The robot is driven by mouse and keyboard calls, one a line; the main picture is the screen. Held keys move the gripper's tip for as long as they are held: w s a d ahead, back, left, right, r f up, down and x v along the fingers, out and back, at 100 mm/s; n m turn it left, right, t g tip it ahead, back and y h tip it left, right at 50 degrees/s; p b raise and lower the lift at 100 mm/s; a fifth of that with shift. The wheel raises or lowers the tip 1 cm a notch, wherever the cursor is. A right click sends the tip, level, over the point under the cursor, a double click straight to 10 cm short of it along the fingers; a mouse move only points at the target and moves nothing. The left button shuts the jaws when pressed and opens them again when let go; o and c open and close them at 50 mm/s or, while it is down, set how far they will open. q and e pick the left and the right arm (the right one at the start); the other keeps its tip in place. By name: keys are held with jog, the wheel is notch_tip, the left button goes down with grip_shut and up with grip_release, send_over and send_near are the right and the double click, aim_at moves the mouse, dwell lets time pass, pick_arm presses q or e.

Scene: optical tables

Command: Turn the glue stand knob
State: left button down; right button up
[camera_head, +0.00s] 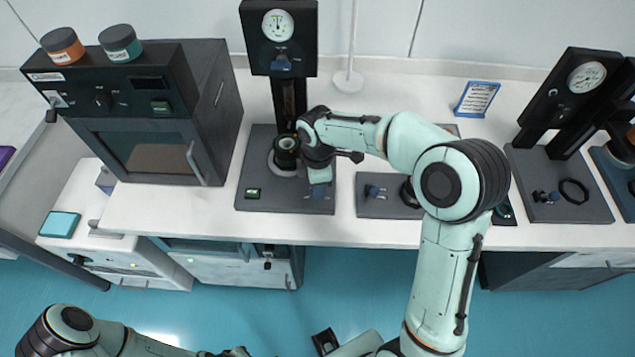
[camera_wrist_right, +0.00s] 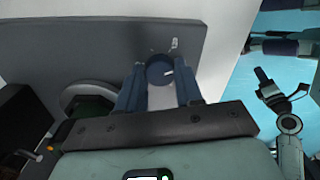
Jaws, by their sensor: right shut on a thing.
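The glue stand has a dark grey base (camera_head: 255,170), a black column and a round dial gauge (camera_head: 278,24) on top. Its blue round knob (camera_wrist_right: 159,69) with a small white mark shows in the right wrist view, near the edge of the base. My right gripper (camera_head: 319,191) reaches down to the base's front right. In the wrist view its two blue fingers (camera_wrist_right: 160,88) stand on either side of the knob, shut on it. The gripper hides the knob in the head view. My left gripper (camera_head: 236,352) is only partly visible at the bottom edge, well away from the stand.
A black oven (camera_head: 150,150) with two jars on top stands left of the stand. Another base plate (camera_head: 373,208) with a blue knob lies close on the right, under my right arm. More gauge stands (camera_head: 560,190) are at far right. The white table's front strip is clear.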

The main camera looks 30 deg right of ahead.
jog(key=m, duration=0.4)
jog(key=shift+m, duration=0.3)
jog(key=m, duration=0.3)
jog(key=shift+m, duration=0.3)
jog(key=m, duration=0.4)
jog(key=shift+b, duration=0.4)
jog(key=shift+m, duration=2.1)
jog(key=o, duration=1)
jog(key=shift+o, duration=0.2)
